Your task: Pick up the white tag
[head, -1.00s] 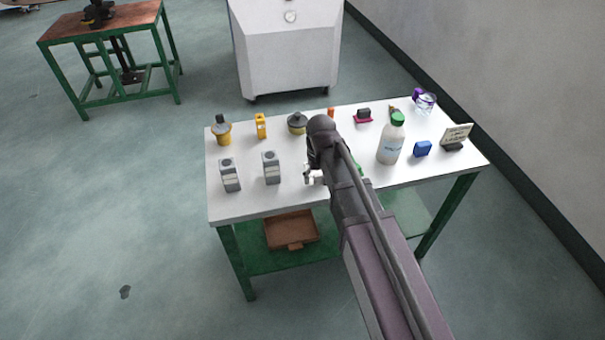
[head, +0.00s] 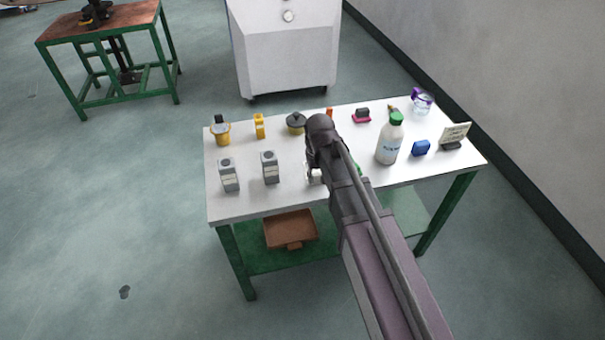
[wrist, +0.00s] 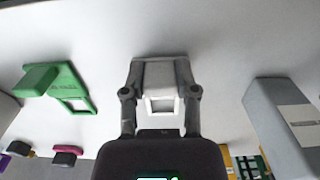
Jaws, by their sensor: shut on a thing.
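The white tag (wrist: 161,104) shows in the wrist view between the fingers of my gripper (wrist: 160,92). It has a square opening in its lower part. My gripper is shut on it, over the white table top. In the head view my arm hides most of the tag, and only a pale bit shows at my gripper (head: 315,174). I cannot tell whether the tag touches the table.
A green tag (wrist: 68,88) lies to the left in the wrist view. A grey box (wrist: 283,120) stands to the right. On the table (head: 275,203), a green-capped bottle (head: 389,143) and a blue item (head: 421,148) stand right of my arm.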

